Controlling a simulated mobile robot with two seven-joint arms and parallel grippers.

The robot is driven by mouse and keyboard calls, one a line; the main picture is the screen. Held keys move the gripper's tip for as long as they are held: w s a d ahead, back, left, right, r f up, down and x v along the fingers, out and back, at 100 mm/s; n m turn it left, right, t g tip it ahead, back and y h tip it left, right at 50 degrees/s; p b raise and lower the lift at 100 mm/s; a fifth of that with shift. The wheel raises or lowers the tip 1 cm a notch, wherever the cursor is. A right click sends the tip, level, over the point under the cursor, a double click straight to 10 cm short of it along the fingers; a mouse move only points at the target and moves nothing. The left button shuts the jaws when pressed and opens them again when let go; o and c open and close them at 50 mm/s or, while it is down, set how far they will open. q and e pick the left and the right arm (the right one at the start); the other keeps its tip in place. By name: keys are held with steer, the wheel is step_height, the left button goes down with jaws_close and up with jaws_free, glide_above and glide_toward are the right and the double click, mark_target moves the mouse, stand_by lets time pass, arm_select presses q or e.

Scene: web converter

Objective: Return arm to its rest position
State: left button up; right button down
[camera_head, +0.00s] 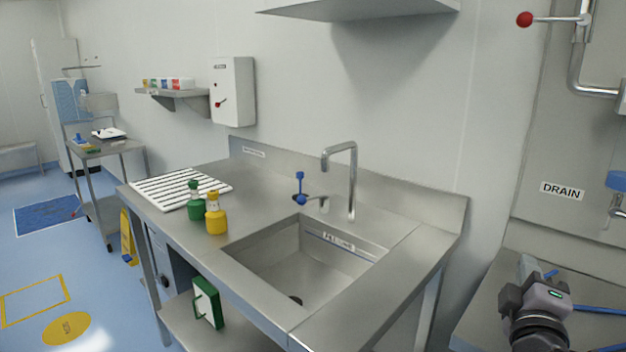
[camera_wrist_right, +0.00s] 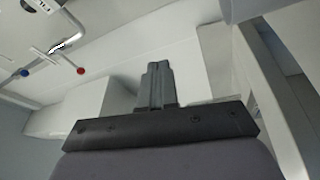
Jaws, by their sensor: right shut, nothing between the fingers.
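My right gripper (camera_head: 527,268) is at the lower right of the head view, in front of a steel surface below the DRAIN label. In the right wrist view its two fingers (camera_wrist_right: 157,78) are pressed together, with nothing between them. Around them in that view are pale walls and ceiling-like panels, and no object touches the fingers. My left gripper is in neither view.
A steel sink table (camera_head: 405,275) stands in the middle, with a basin, a tap (camera_head: 352,180), a green bottle (camera_head: 195,203) and a yellow bottle (camera_head: 216,215). A red-knobbed lever (camera_head: 524,19) is at upper right. Blue-handled parts (camera_head: 600,309) lie right of my gripper.

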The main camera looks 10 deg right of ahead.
steer(key=s+a+f+m+g+y, duration=0.2)
steer(key=s+f, duration=0.1)
steer(key=f, duration=0.3)
steer(key=s+a+f+m+g+y, duration=0.1)
steer(key=s+a+f+g+y, duration=0.1)
steer(key=f, duration=0.4)
steer(key=s+a+f+m+g+y, duration=0.2)
steer(key=s+a+f+g+y, duration=0.2)
steer(key=s+a+f, duration=0.4)
steer(key=s+a+f+m+g+y, duration=0.1)
steer(key=s+a+f+g+y, duration=0.4)
steer(key=s, duration=0.5)
steer(key=w+a+f+t, duration=0.3)
steer(key=w+f+t, duration=0.3)
steer(key=f, duration=0.4)
steer(key=shift+a+t+y, duration=0.3)
steer(key=shift+a+t, duration=0.05)
steer(key=shift+t, duration=0.25)
steer(key=shift+r, duration=0.1)
